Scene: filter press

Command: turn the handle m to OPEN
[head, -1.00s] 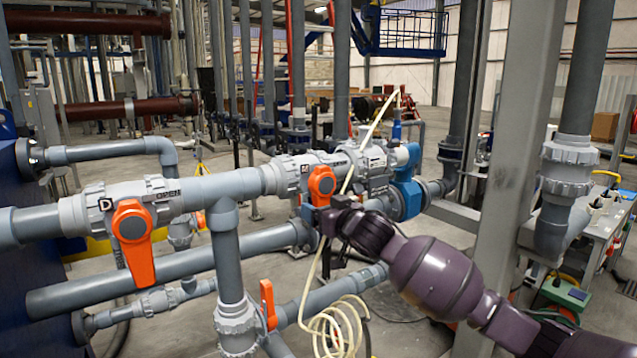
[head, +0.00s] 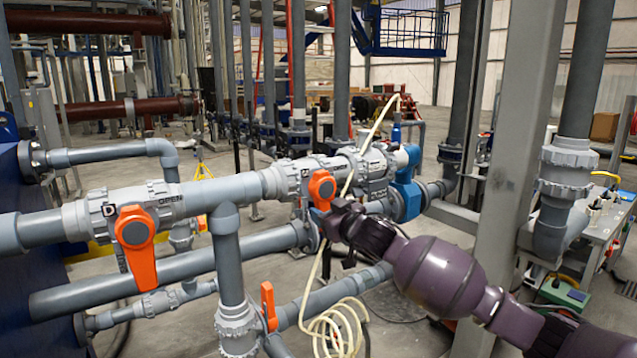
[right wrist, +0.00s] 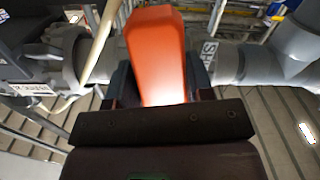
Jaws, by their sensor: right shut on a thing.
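The handle m (head: 321,185) is an orange lever on the middle grey valve of the upper pipe. Its round hub faces me and its lever points downward. The small valve label (head: 305,172) beside the hub is hard to read. My right gripper (head: 324,216) is at the lever's lower end. In the right wrist view the orange lever (right wrist: 157,50) stands between the two dark fingers, and the gripper is shut on it. Lettering (right wrist: 209,53) on the grey valve body shows to the right there, partly hidden. My left gripper is out of view.
A second orange handle (head: 136,240), on the valve marked D, hangs down at left. A small orange handle (head: 268,305) is on the lower pipe. A cream hose (head: 338,325) hangs behind my gripper and coils below. A grey column (head: 515,170) stands close to my right arm.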

